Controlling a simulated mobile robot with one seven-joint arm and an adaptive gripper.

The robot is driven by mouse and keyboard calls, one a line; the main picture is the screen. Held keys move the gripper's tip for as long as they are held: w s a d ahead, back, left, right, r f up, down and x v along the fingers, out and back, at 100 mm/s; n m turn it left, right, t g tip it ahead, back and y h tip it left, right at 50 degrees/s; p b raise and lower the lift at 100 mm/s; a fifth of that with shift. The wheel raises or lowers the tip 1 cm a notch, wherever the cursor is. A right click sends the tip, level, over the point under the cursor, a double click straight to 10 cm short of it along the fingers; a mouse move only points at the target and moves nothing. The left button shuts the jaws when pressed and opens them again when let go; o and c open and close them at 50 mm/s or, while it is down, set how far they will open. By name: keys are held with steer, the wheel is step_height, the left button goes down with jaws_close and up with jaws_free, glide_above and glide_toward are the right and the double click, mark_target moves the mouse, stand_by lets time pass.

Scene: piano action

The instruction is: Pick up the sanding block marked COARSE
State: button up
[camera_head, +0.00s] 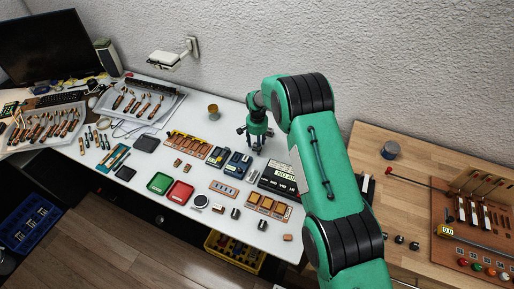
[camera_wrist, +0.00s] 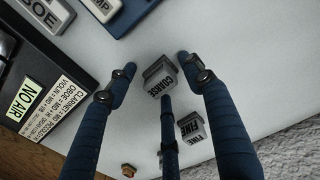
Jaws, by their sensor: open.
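The sanding block marked COARSE (camera_wrist: 160,76) is a small grey block on the white table. In the wrist view it lies between the spread blue fingers of my gripper (camera_wrist: 156,64), with the third finger in front of its lower edge. The fingers are open; I cannot tell whether any touches it. A similar block marked FINE (camera_wrist: 194,127) lies just below and to the right, beside the right finger. In the head view my gripper (camera_head: 256,142) is low over the back of the white table, and I cannot make out the blocks there.
A dark box with a NO AIR label (camera_wrist: 35,105) is left of my gripper in the wrist view; blue-edged cases (camera_wrist: 105,8) are above. The white table (camera_head: 228,122) also holds a brass cup (camera_head: 213,112), green tray (camera_head: 160,183) and red tray (camera_head: 179,193). A wall stands behind.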

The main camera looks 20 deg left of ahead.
jaws_close()
steer(key=shift+r, duration=0.1)
stand_by(0.3)
steer(key=shift+r+p, duration=0.5)
steer(key=shift+r, duration=4.4)
